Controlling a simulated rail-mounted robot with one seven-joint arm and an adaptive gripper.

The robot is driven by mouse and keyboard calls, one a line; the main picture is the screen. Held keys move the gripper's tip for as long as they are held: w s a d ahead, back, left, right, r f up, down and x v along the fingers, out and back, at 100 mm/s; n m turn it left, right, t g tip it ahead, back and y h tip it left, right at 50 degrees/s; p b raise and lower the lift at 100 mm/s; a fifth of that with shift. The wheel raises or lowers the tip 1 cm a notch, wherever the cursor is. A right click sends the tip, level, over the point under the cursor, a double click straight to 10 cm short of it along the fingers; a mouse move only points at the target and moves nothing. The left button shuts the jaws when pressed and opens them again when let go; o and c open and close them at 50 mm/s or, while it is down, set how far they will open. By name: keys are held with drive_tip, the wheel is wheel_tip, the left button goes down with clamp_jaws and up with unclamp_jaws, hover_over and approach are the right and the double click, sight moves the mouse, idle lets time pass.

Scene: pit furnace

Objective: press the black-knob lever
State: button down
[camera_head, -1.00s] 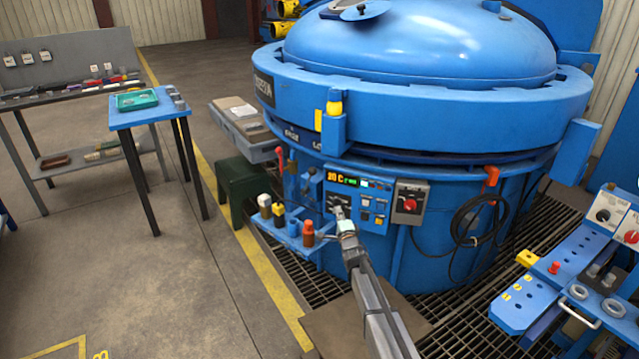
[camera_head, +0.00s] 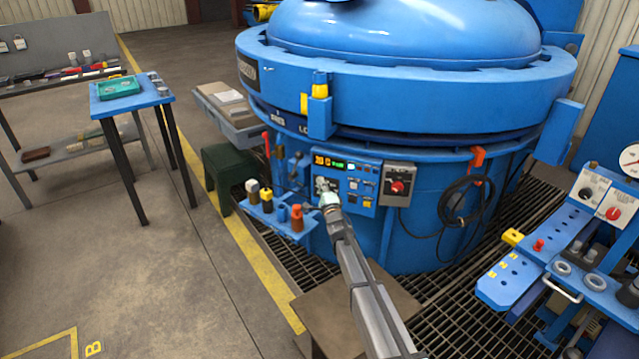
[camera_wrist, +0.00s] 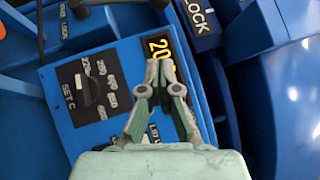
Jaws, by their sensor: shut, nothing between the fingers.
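The black-knob lever (camera_head: 297,157) stands on a small blue bracket at the left of the furnace's control panel (camera_head: 357,190). In the wrist view, part of a dark lever (camera_wrist: 80,6) shows at the top left edge, beside a label ending in LOCK; most of it is cut off. My gripper (camera_head: 323,184) is in front of the panel's left side, to the right of and below the lever, apart from it. In the wrist view my gripper (camera_wrist: 163,66) has its fingertips together and empty, over the panel near the yellow display digits and the SET C dial (camera_wrist: 88,88).
A red-handled lever (camera_head: 267,145) stands just left of the black-knob lever. A blue shelf (camera_head: 272,222) with several coloured-top items sits below. A grey box with a red switch (camera_head: 398,184) and a coiled black hose (camera_head: 455,208) are at right.

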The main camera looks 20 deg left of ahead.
drive_tip(key=w+a+r, duration=0.3)
drive_tip(key=w+a, duration=0.4)
drive_tip(key=a, duration=0.1)
drive_tip(key=shift+a, duration=0.25)
drive_tip(key=shift+r, duration=0.1)
